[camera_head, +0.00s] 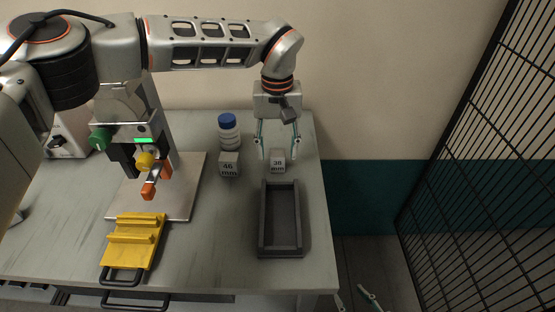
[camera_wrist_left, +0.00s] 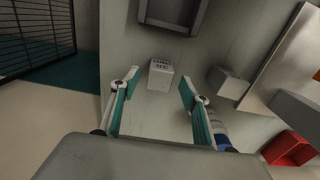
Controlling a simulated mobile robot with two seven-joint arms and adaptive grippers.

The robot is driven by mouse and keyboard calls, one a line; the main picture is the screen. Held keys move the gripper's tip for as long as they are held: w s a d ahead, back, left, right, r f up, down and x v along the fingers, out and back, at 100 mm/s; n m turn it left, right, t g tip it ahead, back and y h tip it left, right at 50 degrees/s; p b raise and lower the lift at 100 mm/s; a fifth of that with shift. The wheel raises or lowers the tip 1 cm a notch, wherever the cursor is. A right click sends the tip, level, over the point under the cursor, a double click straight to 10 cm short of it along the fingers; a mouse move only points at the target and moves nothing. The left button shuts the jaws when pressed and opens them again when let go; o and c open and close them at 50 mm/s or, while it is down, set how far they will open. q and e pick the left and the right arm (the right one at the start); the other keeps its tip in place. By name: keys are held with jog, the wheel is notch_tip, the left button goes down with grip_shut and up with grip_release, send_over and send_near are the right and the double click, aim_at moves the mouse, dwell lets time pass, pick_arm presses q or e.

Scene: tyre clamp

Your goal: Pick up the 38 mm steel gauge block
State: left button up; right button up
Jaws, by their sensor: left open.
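The 38 mm steel gauge block (camera_head: 277,165) is a small grey cube standing on the bench, its label facing the head camera. My left gripper (camera_head: 278,149) is open above it, fingers pointing down on either side. In the left wrist view the block (camera_wrist_left: 160,77) appears between the fingertips of my left gripper (camera_wrist_left: 159,78), with visible gaps to both. A similar block marked 46 mm (camera_head: 229,165) stands to the left; in the wrist view it (camera_wrist_left: 229,83) is at right. My right gripper (camera_head: 354,297) is partly visible at the bottom edge, its fingertips apart.
A dark grey tray (camera_head: 264,235) lies just in front of the 38 mm block. A white bottle with blue cap (camera_head: 228,135) stands behind the 46 mm block. The clamp machine (camera_head: 190,197) and a yellow fixture (camera_head: 134,238) are further left. A mesh fence (camera_head: 490,130) is at right.

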pick_arm(q)
jog(key=shift+f, duration=0.9)
grip_shut()
pick_arm(e)
jog(key=shift+w+r, duration=0.25)
jog(key=shift+w, duration=0.05)
